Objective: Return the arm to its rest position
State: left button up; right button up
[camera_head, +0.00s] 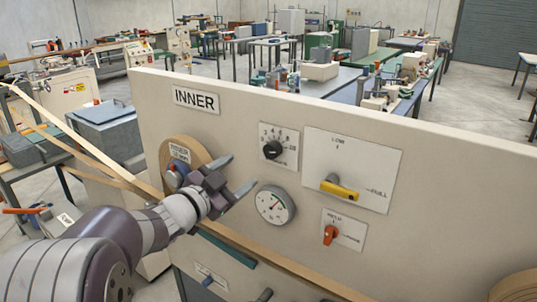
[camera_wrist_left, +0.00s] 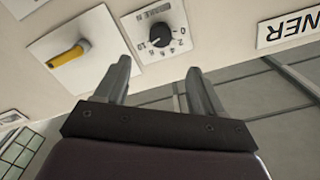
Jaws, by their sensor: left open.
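My left arm comes in from the lower left in the head view. My left gripper (camera_head: 238,176) is open and empty in front of the beige panel (camera_head: 430,200), between the tape roll (camera_head: 184,150) and the black dial (camera_head: 273,149). In the left wrist view, the two fingers of the left gripper (camera_wrist_left: 158,85) stand apart with nothing between them. The black dial (camera_wrist_left: 160,36) and the yellow lever (camera_wrist_left: 68,54) show beyond the fingers. My right gripper is in neither view.
The panel carries a round gauge (camera_head: 275,205), a yellow lever (camera_head: 339,188), a red knob (camera_head: 330,234) and an INNER label (camera_head: 196,99). A tan strip (camera_head: 75,140) runs along the left. Workbenches (camera_head: 370,85) stand behind the panel.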

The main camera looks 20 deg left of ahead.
pick_arm(q)
jog(key=s+a+f+n+g+y, duration=0.4)
jog(key=f, duration=0.4)
jog(key=s+a+f+n+g+y, duration=0.3)
jog(key=f+n+g+y, duration=0.15)
jog(key=f, duration=0.35)
jog(key=s+d+f+g+h, duration=0.1)
jog(key=s+d+f+g, duration=0.2)
jog(key=s, duration=0.5)
jog(key=s+d+f+n+g+h, duration=0.1)
jog(key=s+d+f+g, duration=0.3)
jog(key=s+d, duration=0.4)
jog(key=shift+s+d+f, duration=0.15)
jog(key=shift+d+f, duration=0.1)
jog(key=shift+f, duration=0.6)
jog(key=shift+n, duration=0.25)
